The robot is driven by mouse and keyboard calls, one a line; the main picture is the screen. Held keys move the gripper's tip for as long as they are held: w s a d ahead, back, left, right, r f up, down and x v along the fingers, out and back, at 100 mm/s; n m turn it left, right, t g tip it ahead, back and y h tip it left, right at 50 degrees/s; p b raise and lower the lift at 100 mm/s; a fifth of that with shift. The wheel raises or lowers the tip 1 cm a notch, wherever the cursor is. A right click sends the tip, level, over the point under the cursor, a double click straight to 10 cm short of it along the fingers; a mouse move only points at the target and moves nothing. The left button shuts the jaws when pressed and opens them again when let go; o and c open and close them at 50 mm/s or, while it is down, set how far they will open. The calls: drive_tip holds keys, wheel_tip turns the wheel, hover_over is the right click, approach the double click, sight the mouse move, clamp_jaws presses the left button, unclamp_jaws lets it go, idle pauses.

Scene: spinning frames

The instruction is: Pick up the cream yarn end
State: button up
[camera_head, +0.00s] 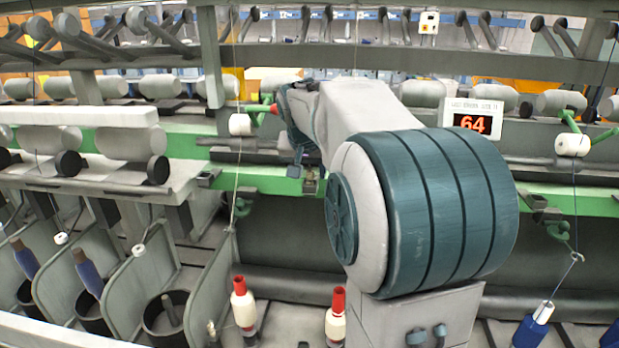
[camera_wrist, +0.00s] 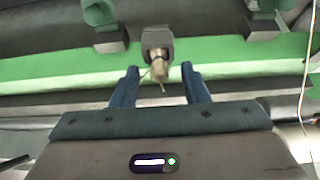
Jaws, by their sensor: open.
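In the wrist view, a short cream-tan piece (camera_wrist: 160,72), which looks like the cream yarn end, hangs below a dark grey guide (camera_wrist: 157,38) on the green rail. A thin pale strand sticks out under it. My gripper (camera_wrist: 160,70) is open, with one blue finger on each side of the piece and a gap visible on both sides. Whether they are level in depth is unclear. In the head view, my gripper (camera_head: 296,168) is at the green rail, left of my large arm joint, which hides much behind it. A small tan piece (camera_head: 310,186) shows beside it.
A white bobbin (camera_head: 240,124) on a red-and-green holder is left of my gripper, its thread running down. A loose cream thread (camera_wrist: 304,85) shows at the wrist view's right edge. Two red-topped cream spindles (camera_head: 243,305) stand below.

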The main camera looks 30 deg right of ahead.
drive_tip(key=shift+f, duration=0.1)
drive_tip(key=shift+c, duration=0.3)
drive_tip(key=c, duration=0.7)
drive_tip(key=shift+r, duration=0.45)
drive_tip(key=r, duration=0.3)
drive_tip(key=shift+s+d+r+b, duration=0.2)
drive_tip(key=shift+d+r+b, duration=0.1)
drive_tip(key=shift+b, duration=0.1)
drive_tip(key=s+d+r, duration=0.4)
drive_tip(key=d, duration=0.1)
drive_tip(key=s+d+r+b, duration=0.1)
drive_tip(key=s+d+r, duration=0.1)
drive_tip(key=s+d, duration=0.1)
drive_tip(key=shift+s+d+r, duration=0.1)
drive_tip(key=shift+d+r, duration=0.1)
drive_tip(key=shift+r, duration=0.1)
